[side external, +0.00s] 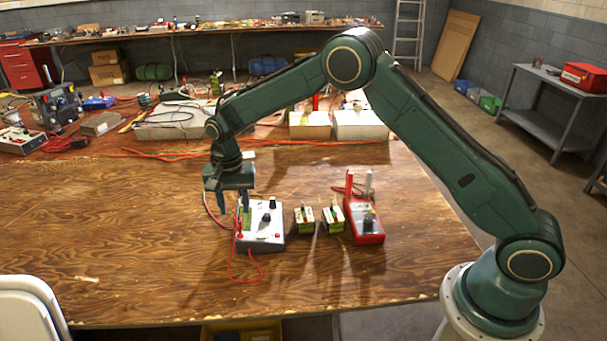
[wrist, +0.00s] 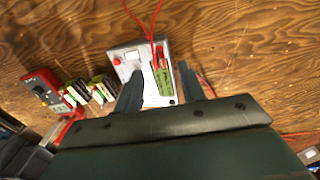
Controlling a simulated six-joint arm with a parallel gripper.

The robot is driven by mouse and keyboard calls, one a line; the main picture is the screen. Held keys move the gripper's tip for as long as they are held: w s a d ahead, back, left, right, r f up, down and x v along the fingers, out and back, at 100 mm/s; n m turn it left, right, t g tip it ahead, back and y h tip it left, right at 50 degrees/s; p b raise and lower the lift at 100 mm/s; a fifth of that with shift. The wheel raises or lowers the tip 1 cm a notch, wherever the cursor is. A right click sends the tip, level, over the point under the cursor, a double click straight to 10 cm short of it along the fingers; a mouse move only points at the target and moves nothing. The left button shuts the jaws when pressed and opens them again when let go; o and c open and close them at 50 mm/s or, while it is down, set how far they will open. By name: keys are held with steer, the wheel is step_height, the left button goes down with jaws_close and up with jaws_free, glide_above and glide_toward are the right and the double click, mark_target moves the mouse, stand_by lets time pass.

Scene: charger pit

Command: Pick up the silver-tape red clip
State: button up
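My gripper (side external: 234,205) is open, pointing down at the left side of a white charger box (side external: 266,240). In the wrist view its fingers (wrist: 160,70) stand apart on either side of a green block (wrist: 165,82) on the white box (wrist: 128,58). Small red clip-like parts (wrist: 160,50) on red leads show at that block's far end, between and just beyond the fingertips. I cannot make out silver tape or tell the clips apart. Nothing is visibly gripped.
Two green-and-white battery packs (side external: 304,220) (side external: 333,219) stand right of the charger. A red meter box (side external: 367,231) with upright red and white pieces is beyond them. A red lead (side external: 231,264) loops in front. The table's left and front are clear; clutter lies behind.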

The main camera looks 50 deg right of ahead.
mark_target(237, 218)
steer(key=shift+f, duration=0.5)
steer(key=shift+f, duration=0.15)
steer(key=shift+d+f, duration=0.15)
steer(key=shift+f, duration=2.3)
steer(key=c, duration=0.9)
